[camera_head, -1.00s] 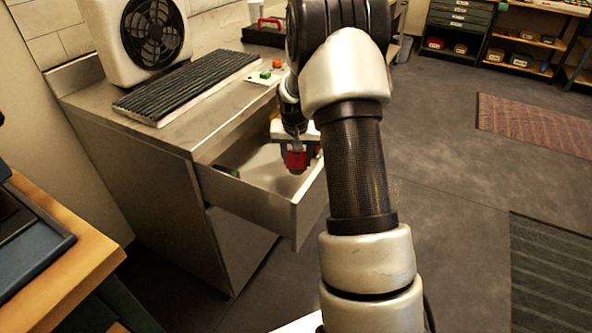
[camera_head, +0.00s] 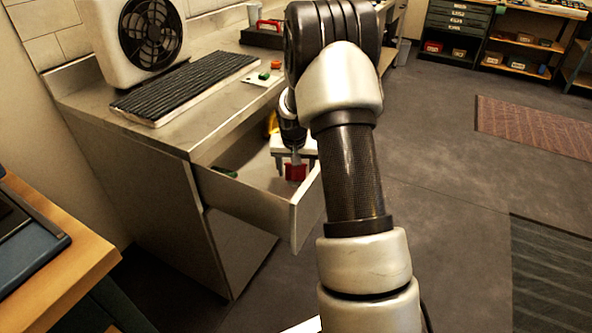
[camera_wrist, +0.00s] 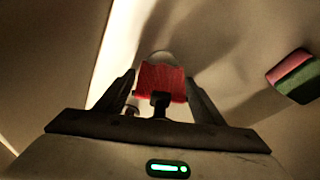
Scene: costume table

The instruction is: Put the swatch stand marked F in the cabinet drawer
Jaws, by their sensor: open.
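The red swatch stand (camera_head: 296,172) is inside the open cabinet drawer (camera_head: 245,205). It has a pale rounded part at one end in the wrist view (camera_wrist: 160,78). I cannot read a mark on it. My gripper (camera_head: 294,181) is down in the drawer, with its fingers spread on either side of the stand. In the wrist view gaps show between the stand and the fingers, so it is open around the stand and not gripping it. Part of the stand is hidden by the gripper.
A green and pink block (camera_wrist: 293,76) lies apart in the drawer; its green side shows by the drawer's left wall (camera_head: 228,172). A yellow thing (camera_head: 272,122) is at the drawer's back. The counter above holds a fan (camera_head: 140,35) and a black ribbed mat (camera_head: 185,85).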

